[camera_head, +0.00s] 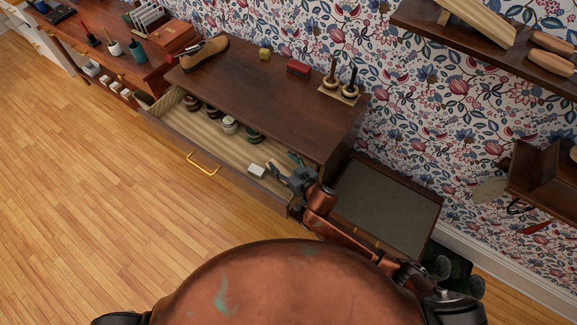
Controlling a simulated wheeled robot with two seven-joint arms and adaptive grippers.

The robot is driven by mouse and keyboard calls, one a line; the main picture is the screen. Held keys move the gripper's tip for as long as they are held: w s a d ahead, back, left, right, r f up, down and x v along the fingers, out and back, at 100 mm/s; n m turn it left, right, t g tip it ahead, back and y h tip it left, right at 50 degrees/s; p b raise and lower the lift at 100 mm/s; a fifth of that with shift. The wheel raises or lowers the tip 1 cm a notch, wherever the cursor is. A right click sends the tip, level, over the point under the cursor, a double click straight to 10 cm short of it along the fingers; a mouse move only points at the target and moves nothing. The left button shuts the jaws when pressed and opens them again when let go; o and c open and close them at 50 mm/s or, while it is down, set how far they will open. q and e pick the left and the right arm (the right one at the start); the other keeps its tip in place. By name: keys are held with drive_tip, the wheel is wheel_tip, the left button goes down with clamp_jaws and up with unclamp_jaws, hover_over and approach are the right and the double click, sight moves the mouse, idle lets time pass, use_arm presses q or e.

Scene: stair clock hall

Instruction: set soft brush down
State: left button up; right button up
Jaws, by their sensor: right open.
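A small pale block (257,171), which may be the soft brush, rests in the right end of the open drawer (205,162). It is too small to identify surely. My right gripper (283,165) is open over the drawer's right end, just right of the pale block. No object shows between its fingers. Whether a finger touches the block cannot be told. My left gripper is not in view.
Several small round jars (229,125) stand along the drawer's back. The cabinet top (260,95) holds a brown shoe (205,52), a red block (298,66) and two upright-handled tools (331,75). Its middle is clear. A tray-like surface (385,205) lies right.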

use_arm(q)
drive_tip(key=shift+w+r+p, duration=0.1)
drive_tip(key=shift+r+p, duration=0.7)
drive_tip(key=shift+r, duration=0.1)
use_arm(e)
drive_tip(key=v, duration=1.2)
drive_tip(key=shift+r, duration=0.45)
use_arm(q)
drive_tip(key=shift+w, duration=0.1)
